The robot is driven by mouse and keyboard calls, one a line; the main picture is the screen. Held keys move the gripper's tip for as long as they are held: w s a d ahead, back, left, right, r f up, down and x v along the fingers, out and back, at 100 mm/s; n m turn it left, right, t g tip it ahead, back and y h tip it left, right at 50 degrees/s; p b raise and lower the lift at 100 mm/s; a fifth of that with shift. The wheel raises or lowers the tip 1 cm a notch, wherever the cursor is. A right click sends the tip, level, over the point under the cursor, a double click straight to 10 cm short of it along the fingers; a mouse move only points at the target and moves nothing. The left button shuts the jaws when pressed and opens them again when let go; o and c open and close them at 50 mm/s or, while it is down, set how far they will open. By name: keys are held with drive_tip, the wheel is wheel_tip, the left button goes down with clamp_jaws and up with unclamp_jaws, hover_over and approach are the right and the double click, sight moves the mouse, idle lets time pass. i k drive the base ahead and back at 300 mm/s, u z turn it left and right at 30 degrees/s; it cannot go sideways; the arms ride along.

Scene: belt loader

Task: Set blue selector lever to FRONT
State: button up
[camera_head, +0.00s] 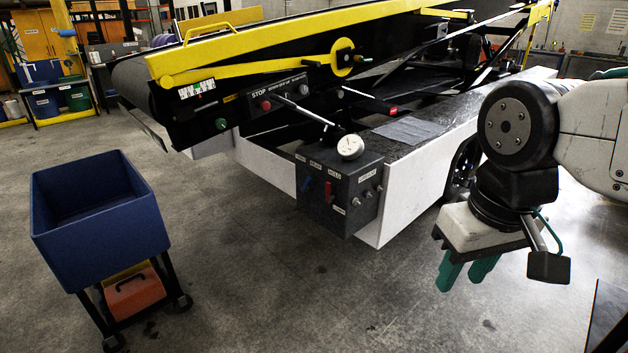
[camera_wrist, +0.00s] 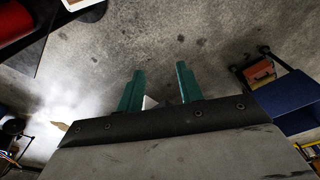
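The blue selector lever (camera_head: 307,184) is on the left part of the dark control box (camera_head: 340,196) at the near corner of the belt loader, in the head view. A red lever (camera_head: 328,192) stands just right of it on the same face. The labels above the levers are too small to read surely. My gripper (camera_head: 467,275) hangs to the right of the box, well apart from it, its green fingers pointing down. The wrist view does not show the control box.
A blue bin on a wheeled cart (camera_head: 100,215) stands at left; it also shows in the wrist view (camera_wrist: 290,100). A black rod with a white round knob (camera_head: 350,147) juts out above the box. The loader's white side panel (camera_head: 415,190) lies behind. Floor before the box is clear.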

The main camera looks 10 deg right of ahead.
sight(305, 187)
drive_tip(key=z, duration=0.55)
drive_tip(key=k, duration=1.3)
drive_tip(key=u, duration=0.3)
drive_tip(key=i, duration=0.8)
drive_tip(key=u, duration=0.65)
drive_tip(key=i, duration=0.65)
drive_tip(key=z, duration=0.6)
drive_tip(key=i, duration=0.55)
drive_tip(key=z, duration=0.5)
